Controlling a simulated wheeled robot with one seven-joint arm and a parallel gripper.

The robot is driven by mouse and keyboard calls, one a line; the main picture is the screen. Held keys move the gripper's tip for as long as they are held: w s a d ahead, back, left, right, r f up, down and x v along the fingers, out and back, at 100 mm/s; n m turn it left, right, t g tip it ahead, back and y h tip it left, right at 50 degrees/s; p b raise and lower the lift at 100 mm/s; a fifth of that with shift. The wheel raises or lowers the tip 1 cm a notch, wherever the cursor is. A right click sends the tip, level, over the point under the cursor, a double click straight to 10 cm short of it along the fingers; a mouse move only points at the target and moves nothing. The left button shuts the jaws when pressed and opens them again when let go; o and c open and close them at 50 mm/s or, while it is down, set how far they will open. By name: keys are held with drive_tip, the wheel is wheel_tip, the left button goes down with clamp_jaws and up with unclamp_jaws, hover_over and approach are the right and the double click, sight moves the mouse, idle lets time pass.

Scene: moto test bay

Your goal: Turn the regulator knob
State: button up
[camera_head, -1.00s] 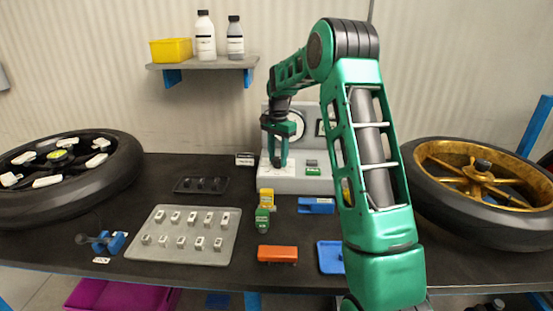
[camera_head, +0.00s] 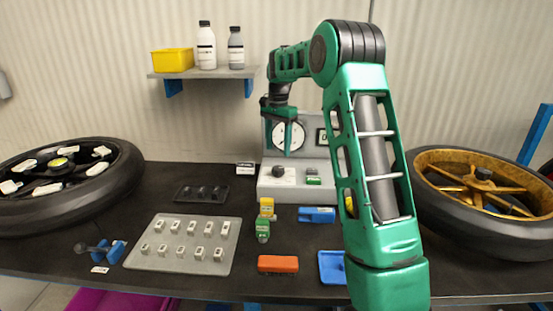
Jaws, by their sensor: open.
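The grey test unit (camera_head: 297,192) stands at the back middle of the bench, with a round white dial (camera_head: 297,135) on its upright panel. A dark, small knob, which looks like the regulator knob (camera_head: 278,171), sits on the unit's lower front part, at the left. My gripper (camera_head: 287,151) is open and points down in front of the dial, partly covering it. Its fingertips are above the knob and appear clear of it, with nothing between them. My arm hides the right part of the unit.
A green button (camera_head: 313,181) sits right of the knob. Wheels flank the bench: a black one (camera_head: 120,200) left, a gold-rimmed one (camera_head: 440,215) right. A shelf (camera_head: 205,73) hangs above.

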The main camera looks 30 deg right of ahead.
drive_tip(key=shift+r, duration=1.2)
drive_tip(key=s+a+r+n, duration=0.1)
drive_tip(key=s+n, duration=0.1)
drive_tip(key=s, duration=1.1)
drive_tip(key=s+a+r+n, duration=0.1)
drive_tip(key=s+r+n, duration=0.1)
drive_tip(key=s, duration=1)
drive_tip(key=s+a+f+n, duration=0.2)
drive_tip(key=s+f, duration=0.2)
drive_tip(key=s, duration=0.7)
drive_tip(key=s+a+f+n, duration=0.2)
drive_tip(key=s+a+f, duration=0.1)
drive_tip(key=s, duration=0.8)
drive_tip(key=shift+a+f, duration=0.35)
drive_tip(key=shift+f, duration=0.45)
